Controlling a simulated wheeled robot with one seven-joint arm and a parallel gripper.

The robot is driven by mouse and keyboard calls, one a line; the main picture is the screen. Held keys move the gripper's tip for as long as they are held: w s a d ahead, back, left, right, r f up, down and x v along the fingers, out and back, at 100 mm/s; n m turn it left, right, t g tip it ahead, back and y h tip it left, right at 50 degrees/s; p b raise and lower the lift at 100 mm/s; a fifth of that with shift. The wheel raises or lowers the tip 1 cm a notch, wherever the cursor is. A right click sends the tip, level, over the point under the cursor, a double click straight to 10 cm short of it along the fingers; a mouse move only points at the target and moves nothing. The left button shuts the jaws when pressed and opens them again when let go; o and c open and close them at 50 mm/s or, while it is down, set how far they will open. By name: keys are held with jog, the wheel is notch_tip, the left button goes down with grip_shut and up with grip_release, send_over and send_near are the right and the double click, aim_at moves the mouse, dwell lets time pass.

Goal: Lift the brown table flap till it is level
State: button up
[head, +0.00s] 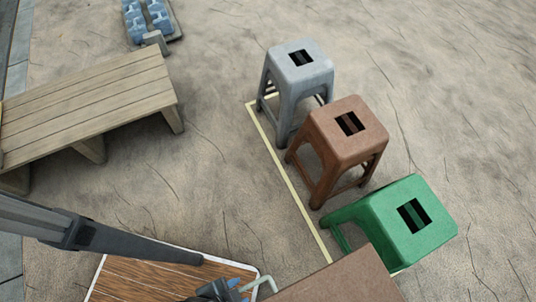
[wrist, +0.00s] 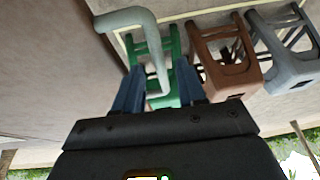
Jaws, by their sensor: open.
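The brown table flap (head: 345,281) shows at the bottom edge of the head view, right of my gripper (head: 224,290); most of it is cut off. In the wrist view a large dull brown surface on the left (wrist: 50,65) looks like the same flap. A pale green hooked handle (head: 262,283) stands at the flap's left side. In the wrist view the handle (wrist: 153,45) bends down between the blue fingers of my open gripper (wrist: 160,80). I cannot tell whether a finger touches it, nor the flap's exact tilt.
A wood-topped table with a white edge (head: 150,279) lies under my arm. Green (head: 408,222), brown (head: 347,127) and grey (head: 300,62) stools stand beyond the flap, along a pale yellow floor line (head: 290,185). A plank bench (head: 85,105) stands left. Floor between is clear.

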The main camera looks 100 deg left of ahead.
jog(key=shift+v, duration=1.7)
